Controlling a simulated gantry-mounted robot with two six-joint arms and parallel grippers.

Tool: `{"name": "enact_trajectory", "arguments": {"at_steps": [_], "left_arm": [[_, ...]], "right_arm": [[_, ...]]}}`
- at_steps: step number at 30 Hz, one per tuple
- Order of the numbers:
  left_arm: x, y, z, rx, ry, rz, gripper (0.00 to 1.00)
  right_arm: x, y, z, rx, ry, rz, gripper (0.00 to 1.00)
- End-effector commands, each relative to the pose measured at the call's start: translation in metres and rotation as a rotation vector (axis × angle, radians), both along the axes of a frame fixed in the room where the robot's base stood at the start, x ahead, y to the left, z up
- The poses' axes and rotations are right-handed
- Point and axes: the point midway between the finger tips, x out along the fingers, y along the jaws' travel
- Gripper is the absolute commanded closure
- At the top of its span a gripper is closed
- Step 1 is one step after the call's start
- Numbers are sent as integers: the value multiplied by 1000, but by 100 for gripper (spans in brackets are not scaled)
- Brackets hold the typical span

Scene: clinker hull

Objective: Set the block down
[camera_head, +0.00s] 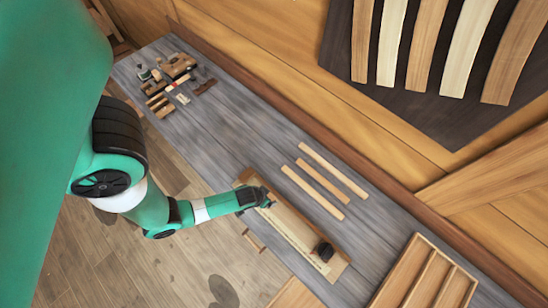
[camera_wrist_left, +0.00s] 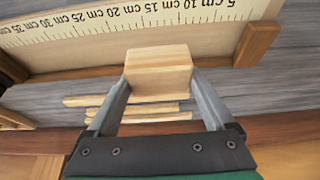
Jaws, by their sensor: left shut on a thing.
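My left gripper (camera_head: 266,202) is over the left part of a long wooden measuring board (camera_head: 296,233) on the grey bench. In the left wrist view the gripper (camera_wrist_left: 160,84) is shut on a pale wooden block (camera_wrist_left: 158,72), held between both fingers. The board, with its printed centimetre scale (camera_wrist_left: 120,22), lies beyond the block in that view. I cannot tell whether the block touches it. In the head view the block is hardly visible at the fingertips. My right gripper is in neither view.
Several loose wooden strips (camera_head: 323,180) lie on the bench (camera_head: 235,135) beside the board. A dark object (camera_head: 323,252) sits at the board's right end. A divided wooden tray (camera_head: 428,275) stands at lower right. Small tools (camera_head: 178,68) lie at the far left end.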

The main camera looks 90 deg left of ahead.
Motion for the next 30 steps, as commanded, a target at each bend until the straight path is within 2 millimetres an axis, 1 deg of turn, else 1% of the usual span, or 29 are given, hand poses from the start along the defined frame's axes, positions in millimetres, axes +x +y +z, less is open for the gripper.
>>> {"name": "enact_trajectory", "arguments": {"at_steps": [1, 7, 10, 11, 12, 15, 17, 23, 27, 28, 29, 30], "left_arm": [[1, 2, -8, 0, 0, 1, 70], [2, 3, -12, 1, 0, -1, 70], [4, 6, -22, 0, -1, 1, 70], [4, 7, -27, 0, 0, 1, 70], [3, 6, -38, 0, 0, 1, 70], [3, 6, -53, 0, 0, 2, 70], [3, 6, -54, 0, 0, 2, 70], [3, 6, -50, 0, 0, 2, 69], [3, 6, -55, 0, 0, 2, 70], [3, 6, -53, 0, 0, 2, 8], [3, 6, -53, 0, 0, 2, 2], [3, 6, -53, 0, 0, 2, 0]], "right_arm": [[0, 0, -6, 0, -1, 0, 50], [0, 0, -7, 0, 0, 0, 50], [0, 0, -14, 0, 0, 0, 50], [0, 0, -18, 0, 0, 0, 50], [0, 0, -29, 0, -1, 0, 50], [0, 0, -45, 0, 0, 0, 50], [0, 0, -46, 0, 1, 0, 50], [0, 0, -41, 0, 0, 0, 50], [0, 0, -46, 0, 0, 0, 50], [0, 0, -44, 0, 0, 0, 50], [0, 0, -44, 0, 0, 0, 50], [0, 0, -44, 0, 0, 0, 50]]}}
